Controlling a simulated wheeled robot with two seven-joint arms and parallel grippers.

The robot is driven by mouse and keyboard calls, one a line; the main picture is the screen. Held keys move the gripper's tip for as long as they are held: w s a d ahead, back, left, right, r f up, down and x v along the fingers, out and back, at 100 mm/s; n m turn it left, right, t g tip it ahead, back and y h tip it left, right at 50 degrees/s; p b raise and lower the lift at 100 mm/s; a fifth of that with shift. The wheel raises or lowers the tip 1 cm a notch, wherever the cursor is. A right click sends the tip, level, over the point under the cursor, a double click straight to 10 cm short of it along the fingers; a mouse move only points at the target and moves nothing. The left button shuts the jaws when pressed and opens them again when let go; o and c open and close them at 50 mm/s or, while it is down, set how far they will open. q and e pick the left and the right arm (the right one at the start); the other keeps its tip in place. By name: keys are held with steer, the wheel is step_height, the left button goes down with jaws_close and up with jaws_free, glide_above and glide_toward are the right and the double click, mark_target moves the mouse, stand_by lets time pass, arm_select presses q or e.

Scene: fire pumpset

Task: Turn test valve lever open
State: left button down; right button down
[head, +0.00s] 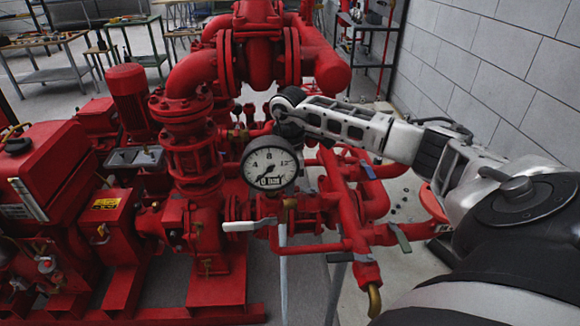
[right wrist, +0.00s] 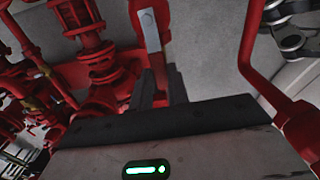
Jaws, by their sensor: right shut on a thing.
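My right gripper (right wrist: 160,75) shows in the right wrist view with its two dark fingers on either side of a flat pale grey lever (right wrist: 151,32). It is shut on this lever, whose bolted end points up in that view. In the head view my right arm reaches in from the right, and its dark end (head: 290,131) is partly hidden behind the pressure gauge (head: 270,167). I cannot tell there which lever is held. Another silver lever (head: 250,225) lies level below the gauge. My left gripper is not in view.
Red pump pipework (head: 190,150) fills the middle and left, close around my right arm. A red pipe (right wrist: 252,50) runs beside the gripper in the right wrist view. Another grey lever (head: 401,238) sits on the lower right pipes. A block wall (head: 490,75) stands at right.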

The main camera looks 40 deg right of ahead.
steer(key=shift+w+d+r+m, duration=0.1)
steer(key=shift+w+d+m, duration=0.1)
steer(key=shift+m, duration=0.2)
steer(key=c, duration=1.3)
jaws_free()
steer(key=shift+c, duration=0.2)
step_height(320, 180, up, 16)
